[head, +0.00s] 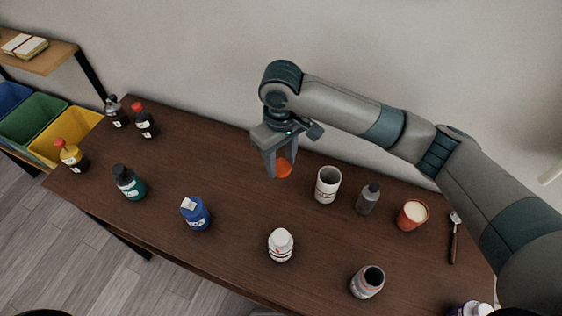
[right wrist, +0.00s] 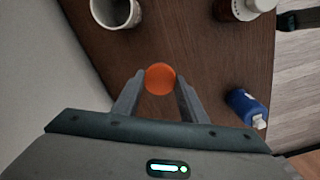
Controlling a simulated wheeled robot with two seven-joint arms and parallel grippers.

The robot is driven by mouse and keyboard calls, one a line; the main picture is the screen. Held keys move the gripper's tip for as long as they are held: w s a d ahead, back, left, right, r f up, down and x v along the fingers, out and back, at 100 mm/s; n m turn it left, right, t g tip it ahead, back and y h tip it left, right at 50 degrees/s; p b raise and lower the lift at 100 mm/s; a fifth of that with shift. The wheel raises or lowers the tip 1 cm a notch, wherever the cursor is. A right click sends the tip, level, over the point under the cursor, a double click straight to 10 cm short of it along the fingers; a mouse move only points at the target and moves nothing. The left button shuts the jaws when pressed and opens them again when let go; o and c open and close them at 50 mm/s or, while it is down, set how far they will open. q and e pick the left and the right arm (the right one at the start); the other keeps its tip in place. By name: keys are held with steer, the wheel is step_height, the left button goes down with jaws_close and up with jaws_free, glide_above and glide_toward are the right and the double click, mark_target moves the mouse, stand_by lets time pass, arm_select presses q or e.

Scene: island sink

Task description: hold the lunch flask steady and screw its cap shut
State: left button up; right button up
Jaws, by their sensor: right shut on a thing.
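My right gripper (head: 277,172) is shut on a round orange cap (head: 284,169), above the back middle of the table. In the right wrist view the cap (right wrist: 160,79) sits between the two fingertips of the gripper (right wrist: 159,84). A grey, open-mouthed container with a coloured label (head: 367,284) stands upright at the front right of the table, apart from the gripper. It looks like the lunch flask, its dark mouth uncovered. My left gripper is not in view.
Several bottles stand left. The table's middle (head: 230,185) is clear.

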arm_select(q)
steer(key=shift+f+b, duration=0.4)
steer(key=shift+b, duration=0.05)
arm_select(e)
steer(key=s+d+r+m, duration=0.3)
steer(key=d+r+m, duration=0.1)
steer(key=d, duration=0.6)
steer(key=s+d+r+m, duration=0.3)
steer(key=d+r+m, duration=0.1)
steer(key=d, duration=0.6)
steer(key=shift+s+r, duration=0.25)
steer(key=shift+d, duration=0.1)
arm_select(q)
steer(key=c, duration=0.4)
arm_select(e)
steer(key=shift+s, duration=0.1)
